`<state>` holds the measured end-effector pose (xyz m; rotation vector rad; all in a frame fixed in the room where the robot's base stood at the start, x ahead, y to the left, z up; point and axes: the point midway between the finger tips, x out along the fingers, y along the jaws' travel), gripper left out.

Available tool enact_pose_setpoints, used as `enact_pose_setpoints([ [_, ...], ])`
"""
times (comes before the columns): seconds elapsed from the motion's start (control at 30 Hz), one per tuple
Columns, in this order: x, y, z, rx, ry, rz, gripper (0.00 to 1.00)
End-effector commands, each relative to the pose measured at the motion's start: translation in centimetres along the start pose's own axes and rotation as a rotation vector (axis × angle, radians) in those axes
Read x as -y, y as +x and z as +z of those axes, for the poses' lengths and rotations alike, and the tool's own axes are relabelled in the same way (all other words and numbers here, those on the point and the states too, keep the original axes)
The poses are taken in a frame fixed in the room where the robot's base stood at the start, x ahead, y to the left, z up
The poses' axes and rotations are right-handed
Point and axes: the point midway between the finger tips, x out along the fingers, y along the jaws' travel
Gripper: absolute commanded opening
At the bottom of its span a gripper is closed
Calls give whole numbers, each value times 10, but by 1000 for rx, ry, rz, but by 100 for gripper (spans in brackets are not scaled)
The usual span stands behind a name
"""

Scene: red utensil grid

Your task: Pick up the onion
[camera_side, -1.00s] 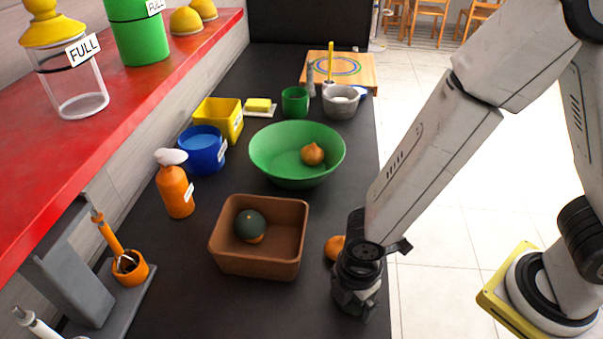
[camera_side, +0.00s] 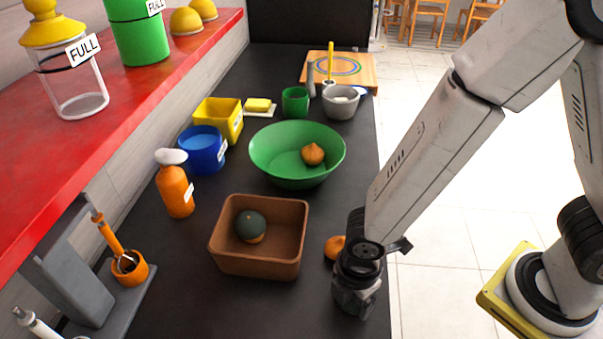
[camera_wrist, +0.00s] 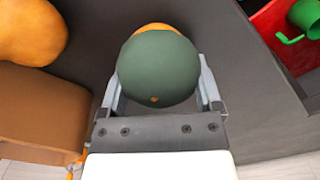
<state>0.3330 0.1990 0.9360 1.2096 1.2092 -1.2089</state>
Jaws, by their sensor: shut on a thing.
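A tan onion-like bulb with a pointed top (camera_side: 312,154) lies in the green bowl (camera_side: 268,148) in the side view. My gripper (camera_side: 356,304) is low over the counter, to the right of the brown bin. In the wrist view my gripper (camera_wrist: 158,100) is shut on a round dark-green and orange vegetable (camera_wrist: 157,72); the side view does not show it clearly. A similar green-and-orange vegetable (camera_side: 250,226) sits in the brown bin (camera_side: 258,266). An orange round thing (camera_side: 334,247) is partly hidden behind my gripper.
The wrist view shows a large orange-yellow round thing (camera_wrist: 30,32) and a brown bin wall (camera_wrist: 40,112) at left. The counter's right edge is close to my gripper.

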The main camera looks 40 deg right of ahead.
Motion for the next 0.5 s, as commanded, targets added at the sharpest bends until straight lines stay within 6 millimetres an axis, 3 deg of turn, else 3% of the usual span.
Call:
enact_pose_setpoints([
  [0.27,0,-14,0,-2,0,2,18],
  [0.5,-1,-38,0,-2,0,3,18],
])
